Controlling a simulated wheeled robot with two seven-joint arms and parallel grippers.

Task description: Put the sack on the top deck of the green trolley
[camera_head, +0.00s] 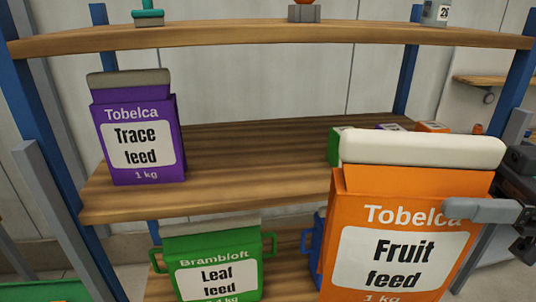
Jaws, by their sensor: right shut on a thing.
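A large orange Fruit feed sack (345,212) with a pale rolled top fills the lower right of the head view, close to me. My right gripper (482,208) comes in from the right edge and is shut on the sack's right side. One grey finger lies across its front face; the other finger is hidden. The sack looks upright, in front of the shelving; its bottom is cut off by the frame. A small green surface (45,291) shows at the bottom left corner; I cannot tell whether it is the trolley. My left gripper is not in view.
A wooden shelf (250,150) with blue posts stands ahead. A purple Trace feed sack (137,140) stands on its left; small boxes (335,146) are partly hidden behind the orange sack. A green Leaf feed sack (212,262) is below. The middle shelf's centre is clear.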

